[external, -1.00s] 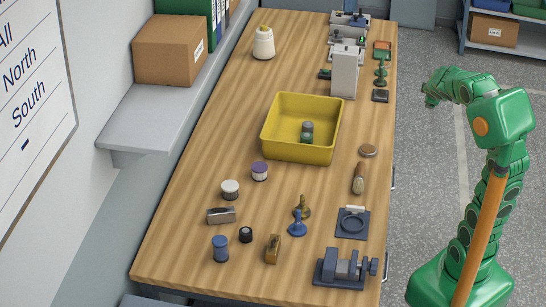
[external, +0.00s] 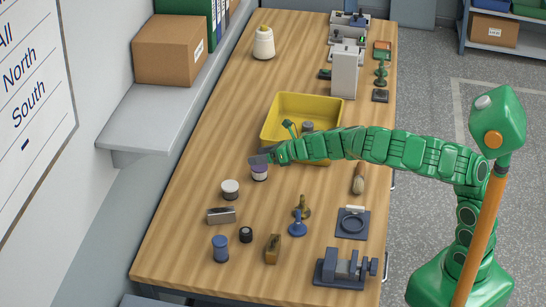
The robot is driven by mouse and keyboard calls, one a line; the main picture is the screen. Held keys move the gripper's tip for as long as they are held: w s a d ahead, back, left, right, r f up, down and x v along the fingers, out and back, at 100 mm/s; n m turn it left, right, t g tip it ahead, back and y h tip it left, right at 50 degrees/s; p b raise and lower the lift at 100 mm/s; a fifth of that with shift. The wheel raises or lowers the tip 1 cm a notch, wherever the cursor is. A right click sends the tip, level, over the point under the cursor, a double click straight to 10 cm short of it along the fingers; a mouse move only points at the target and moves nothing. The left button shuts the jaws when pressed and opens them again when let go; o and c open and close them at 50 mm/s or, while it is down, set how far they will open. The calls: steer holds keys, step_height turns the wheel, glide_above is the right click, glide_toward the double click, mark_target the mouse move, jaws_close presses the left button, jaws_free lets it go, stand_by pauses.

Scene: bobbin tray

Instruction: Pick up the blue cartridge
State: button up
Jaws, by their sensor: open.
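The blue cartridge (external: 220,249) is a short upright blue cylinder near the front left of the wooden table, standing free. My gripper (external: 266,155) is open and appears empty. It is over the middle of the table, at the jar with the purple band (external: 260,174), whose top it partly covers. I cannot tell whether it touches that jar. The cartridge is apart from my gripper, lower and to the left in the picture.
A small black cylinder (external: 246,234) stands just right of the cartridge, and a metal block (external: 221,215) lies just behind it. A white-lidded jar (external: 230,189), a blue stamp-like piece (external: 297,227) and a brass block (external: 272,249) are nearby.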

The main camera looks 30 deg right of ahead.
steer(key=s+a+f+n+g+y, duration=0.1)
steer(key=s+a+f+n+g, duration=0.1)
steer(key=s+a+f+n, duration=0.3)
steer(key=s+a+f+n+g+y, duration=0.1)
steer(key=s+a+g+y, duration=0.15)
steer(key=a, duration=0.35)
steer(key=n+g, duration=0.3)
steer(key=n, duration=0.2)
glide_toward(220, 245)
steer(key=shift+y, duration=0.35)
steer(key=w+f, duration=0.1)
steer(key=w+a+f, duration=0.1)
steer(key=w+f, duration=0.1)
steer(key=shift+f, duration=0.25)
steer(key=shift+s+a+f, duration=0.1)
steer(key=shift+a, duration=0.1)
steer(key=shift+x, duration=1.2)
steer(key=shift+a+f, duration=0.7)
steer(key=shift+a, duration=0.3)
steer(key=shift+x, duration=1.3)
steer(key=c, duration=1.1)
steer(key=shift+r, duration=0.15)
steer(key=shift+c, duration=0.2)
